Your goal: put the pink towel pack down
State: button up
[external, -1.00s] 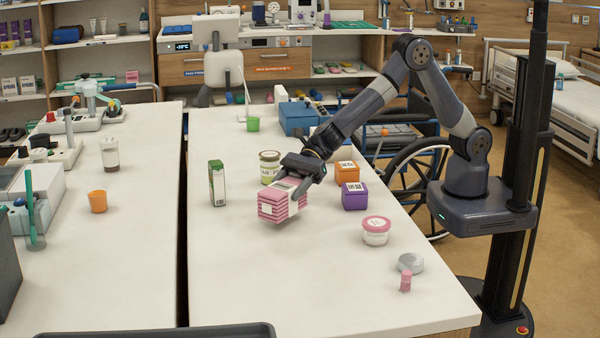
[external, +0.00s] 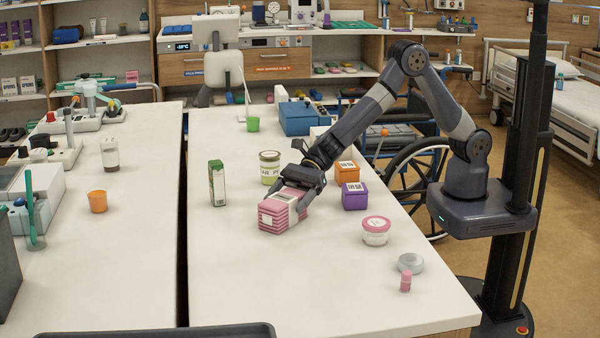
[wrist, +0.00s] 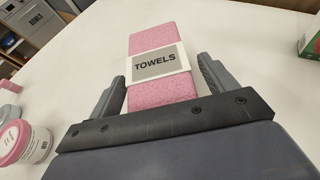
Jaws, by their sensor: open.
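The pink towel pack (external: 281,213) is a striped pink block with a white band. In the wrist view the towel pack (wrist: 155,62) shows a grey label reading TOWELS and lies between my fingers. My gripper (external: 299,187) is at the pack's upper right side, fingers spread. In the wrist view my gripper (wrist: 163,85) is open, with a gap between the right finger and the pack; the left finger is close to the pack's side.
Around the pack stand a green-and-white carton (external: 217,183), a jar (external: 270,167), an orange box (external: 347,172) and a purple box (external: 355,196). A pink-lidded tub (external: 376,231) is to the right. The white table (external: 260,280) is clear in front.

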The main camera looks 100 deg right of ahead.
jog(key=shift+d+r, duration=0.1)
jog(key=shift+r, duration=0.05)
jog(key=v, duration=1.1)
jog(key=shift+s+d, duration=0.3)
jog(key=shift+s, duration=0.05)
